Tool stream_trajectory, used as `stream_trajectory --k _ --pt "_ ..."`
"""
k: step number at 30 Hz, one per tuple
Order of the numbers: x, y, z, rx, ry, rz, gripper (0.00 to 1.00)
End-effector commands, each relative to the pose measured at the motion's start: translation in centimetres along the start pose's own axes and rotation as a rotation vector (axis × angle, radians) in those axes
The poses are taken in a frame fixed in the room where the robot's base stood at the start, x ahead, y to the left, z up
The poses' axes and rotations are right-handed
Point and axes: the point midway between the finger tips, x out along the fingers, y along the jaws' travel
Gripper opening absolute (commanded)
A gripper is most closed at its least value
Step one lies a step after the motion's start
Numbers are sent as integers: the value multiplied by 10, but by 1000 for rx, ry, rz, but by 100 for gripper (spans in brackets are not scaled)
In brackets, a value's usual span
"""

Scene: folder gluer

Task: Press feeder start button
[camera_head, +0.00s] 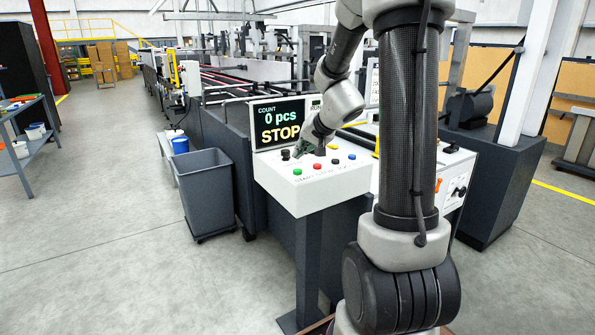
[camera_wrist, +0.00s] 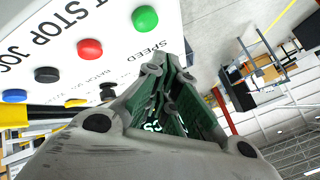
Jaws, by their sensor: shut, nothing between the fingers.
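The green button (camera_head: 297,171) sits at the front left of the white control panel (camera_head: 345,182), in a row with a red button (camera_head: 317,166), a black one and a blue one. In the wrist view the green button (camera_wrist: 145,18) is at the top, beside the printed word SPEED. My gripper (camera_head: 301,149) is shut and empty over the rear left of the panel, behind the green button in the head view. In the wrist view my gripper (camera_wrist: 168,62) shows its fingertips below the green button in the picture, apart from it. The display (camera_head: 279,124) reads COUNT 0 pcs STOP.
A grey bin (camera_head: 209,190) stands left of the panel. The long machine (camera_head: 215,125) runs behind. The floor at front left is clear.

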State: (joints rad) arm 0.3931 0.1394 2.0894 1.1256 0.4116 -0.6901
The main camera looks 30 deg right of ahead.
Motion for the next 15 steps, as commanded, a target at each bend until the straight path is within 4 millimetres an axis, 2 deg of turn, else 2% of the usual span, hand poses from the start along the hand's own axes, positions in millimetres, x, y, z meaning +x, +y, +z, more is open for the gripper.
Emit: stream_trajectory --k 6,15 --pt "12 10 9 1 0 1 0" --pt "15 11 11 0 1 1 0"
